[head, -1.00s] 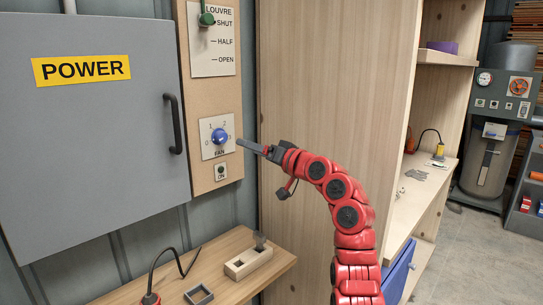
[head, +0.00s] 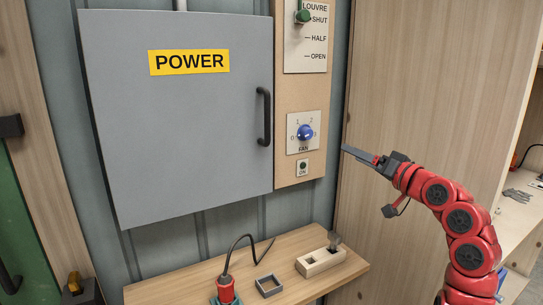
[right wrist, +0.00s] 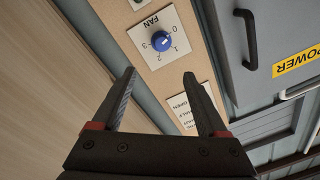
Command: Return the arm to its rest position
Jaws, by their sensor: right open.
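My right gripper (head: 352,153) is held in the air to the right of the fan panel, in front of the wooden side wall. In the right wrist view its two dark fingers (right wrist: 160,74) are apart with nothing between them. The blue fan knob (head: 305,132) is clear of the gripper. The knob also shows in the right wrist view (right wrist: 161,40), beyond the fingertips. My red right arm (head: 455,215) comes in from the lower right, bent. My left gripper is not in view.
A grey POWER cabinet (head: 180,130) with a black handle (head: 263,116) is left of the panel. A green louvre knob (head: 303,16) is above.

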